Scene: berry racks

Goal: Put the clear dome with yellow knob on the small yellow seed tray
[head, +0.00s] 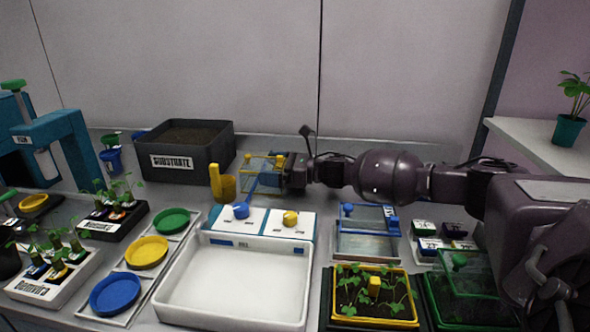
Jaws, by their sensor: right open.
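The small yellow seed tray (347,321) stands at the front, right of centre, with green seedlings in it. A yellow knob (374,287) shows upright over the middle of this tray. The clear dome's walls are too faint to make out, so I cannot tell how it sits on the rim. My right gripper (288,172) is open at the back of the table, well away from the tray. It is close beside a clear box with yellow edges (262,160), and I cannot tell whether they touch. My left gripper is not in view.
A green-knobbed dome (476,268) stands right of the yellow tray. A clear box with blue edges (367,226) is behind it. A white bin (170,309) lies to the left, and a black substrate box (213,164) is at the back. My right arm spans the back right.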

